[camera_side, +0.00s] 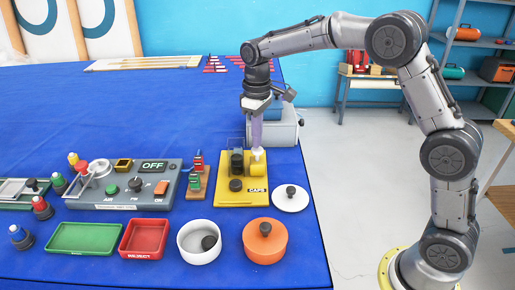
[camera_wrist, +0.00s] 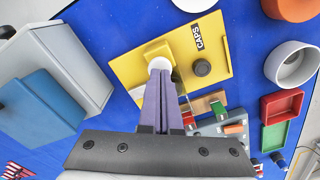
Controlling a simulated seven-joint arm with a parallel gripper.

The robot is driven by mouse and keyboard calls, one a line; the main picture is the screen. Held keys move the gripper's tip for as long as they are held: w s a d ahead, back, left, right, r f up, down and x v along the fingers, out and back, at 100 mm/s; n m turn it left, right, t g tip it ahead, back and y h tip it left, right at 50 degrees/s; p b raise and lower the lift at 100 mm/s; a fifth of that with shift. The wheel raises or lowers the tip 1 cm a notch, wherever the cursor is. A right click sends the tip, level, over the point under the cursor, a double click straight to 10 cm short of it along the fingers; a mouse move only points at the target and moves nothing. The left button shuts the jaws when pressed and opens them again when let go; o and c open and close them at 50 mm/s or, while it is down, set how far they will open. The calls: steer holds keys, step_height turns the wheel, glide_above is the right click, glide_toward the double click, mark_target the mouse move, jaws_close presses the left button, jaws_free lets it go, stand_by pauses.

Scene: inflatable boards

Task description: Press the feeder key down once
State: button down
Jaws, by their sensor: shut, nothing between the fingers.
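The yellow caps feeder (camera_side: 228,198) stands on the blue table, with a "CAPS" label on its plate; it also shows in the wrist view (camera_wrist: 215,45). A yellow block (camera_side: 259,167), probably the feeder key, sits at its back right, with a white round piece (camera_side: 257,152) at its top. In the wrist view the block (camera_wrist: 157,48) is partly hidden by my fingers. My gripper (camera_side: 257,146) is shut and empty, its purple fingers pointing down. Its tips (camera_wrist: 161,72) are at the white piece; I cannot tell whether they touch it or how far the block is pressed.
A black knob (camera_side: 236,185) and a dark tower (camera_side: 237,162) stand on the feeder. A grey box (camera_side: 285,132) is behind. A white lid (camera_side: 291,199), an orange pot (camera_side: 265,242) and a white bowl (camera_side: 192,244) are nearby. A grey control panel (camera_side: 120,200) stands left.

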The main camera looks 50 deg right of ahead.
mark_target(260, 150)
steer(key=shift+r, duration=2.9)
steer(key=s+d+r+t, duration=0.1)
steer(key=s+r+t, duration=0.2)
steer(key=s+r, duration=1)
steer(key=s+f+m+t, duration=0.1)
steer(key=s+f, duration=0.5)
steer(key=s, duration=0.3)
steer(key=s+f+m+t, duration=0.1)
steer(key=s+f+m, duration=0.1)
steer(key=s+f, duration=0.4)
steer(key=s, duration=0.2)
steer(key=shift+s+d+f+t, duration=0.15)
steer(key=shift+s+f+t, duration=0.15)
steer(key=shift+s, duration=0.1)
